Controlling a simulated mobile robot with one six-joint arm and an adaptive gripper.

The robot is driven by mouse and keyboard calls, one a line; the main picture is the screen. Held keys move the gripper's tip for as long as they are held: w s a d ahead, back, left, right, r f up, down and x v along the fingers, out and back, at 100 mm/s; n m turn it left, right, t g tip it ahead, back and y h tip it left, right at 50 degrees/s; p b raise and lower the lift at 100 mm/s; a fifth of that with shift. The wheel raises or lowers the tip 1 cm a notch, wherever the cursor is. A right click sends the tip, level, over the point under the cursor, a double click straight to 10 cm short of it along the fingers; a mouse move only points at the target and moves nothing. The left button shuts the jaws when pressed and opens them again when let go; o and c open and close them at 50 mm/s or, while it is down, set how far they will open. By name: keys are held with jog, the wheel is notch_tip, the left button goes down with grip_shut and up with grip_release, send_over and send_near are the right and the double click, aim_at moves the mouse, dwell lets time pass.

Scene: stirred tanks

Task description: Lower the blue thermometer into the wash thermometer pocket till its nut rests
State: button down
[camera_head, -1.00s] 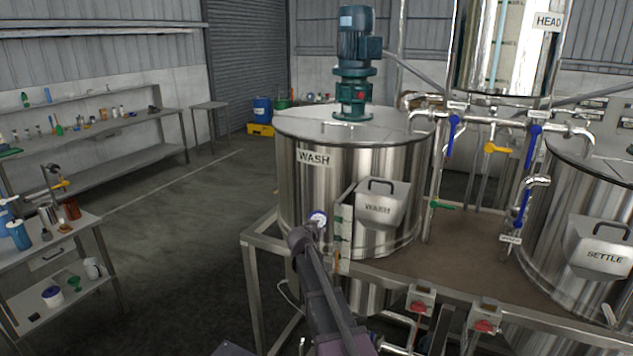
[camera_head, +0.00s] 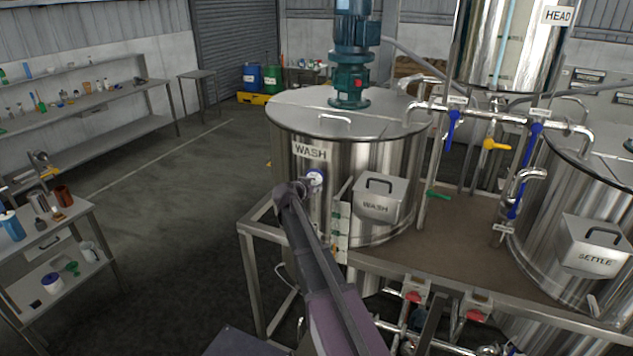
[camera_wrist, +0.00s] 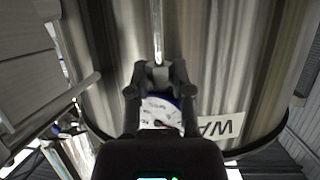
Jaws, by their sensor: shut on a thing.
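The blue thermometer (camera_head: 317,178) has a round white dial with a blue rim. It is in front of the wash tank (camera_head: 300,215), below its WASH label. In the wrist view, the thermometer's dial (camera_wrist: 160,108) lies between the fingers and its thin bright stem runs to the top of the picture. My gripper (camera_wrist: 158,72) is shut on the thermometer just beyond the dial. In the head view, my arm reaches up to it from the bottom. The nut is hidden by the fingertips. I cannot make out the wash thermometer pocket or the stem's tip.
A grey box marked WASH (camera_head: 380,198) sits on the tank front, right of my gripper. The metal frame (camera_head: 262,232) stands below. Pipes with blue valve handles (camera_head: 452,128) are at the right. A bench (camera_head: 45,235) stands at the left, with open floor between.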

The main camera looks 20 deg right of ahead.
jog(key=shift+s+a+r, duration=0.1)
jog(key=shift+s+r, duration=0.05)
jog(key=shift+r, duration=0.05)
jog(key=shift+f, duration=0.15)
dwell(0.3)
jog(key=shift+f+b, duration=1.95)
jog(key=shift+b, duration=0.1)
jog(key=shift+f+b, duration=5.25)
jog(key=shift+b, duration=0.05)
jog(key=shift+f, duration=0.1)
jog(key=shift+c, duration=2.2)
grip_release()
